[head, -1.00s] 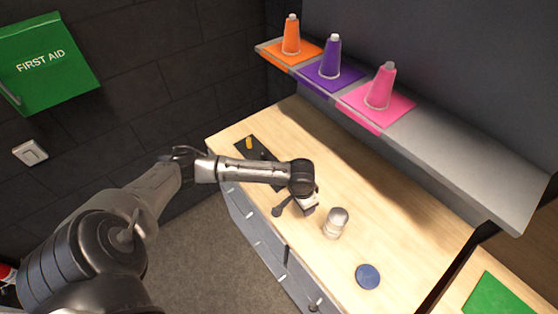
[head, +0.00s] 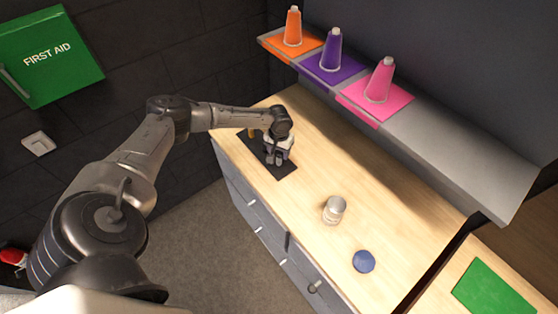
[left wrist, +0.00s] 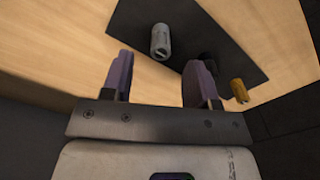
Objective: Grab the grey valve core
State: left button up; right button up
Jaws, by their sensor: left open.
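The grey valve core (left wrist: 160,42) is a small grey cylinder with a slotted end. It lies on a black mat (left wrist: 228,48) in the left wrist view. My left gripper (left wrist: 160,82) is open, with its two purple-grey fingers spread and nothing between them. The core is just beyond the fingertips, roughly centred between them. In the head view my left gripper (head: 277,157) hangs over the black mat (head: 284,172) on the wooden counter, and I cannot make out the grey core there. My right gripper is not in view.
A brass-coloured piece (left wrist: 240,90) and a black piece (left wrist: 206,60) are on the mat by the right finger. A clear jar (head: 334,210) and a blue disc (head: 364,261) stand on the counter (head: 310,135). A shelf (head: 455,160) with coloured cones overhangs the back.

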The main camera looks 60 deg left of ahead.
aim_at(279, 157)
pick_arm(q)
jog(key=shift+a+f, duration=0.1)
jog(key=shift+f, duration=2.8)
jog(key=c, duration=1)
jog(key=shift+r, duration=0.1)
jog(key=shift+r, duration=0.55)
notch_tip(279, 157, up, 3)
jog(key=shift+f, duration=0.1)
jog(key=d+r, duration=0.7)
jog(key=d, duration=0.4)
jog(key=shift+w+d+p, duration=0.2)
jog(key=shift+d+p, duration=0.15)
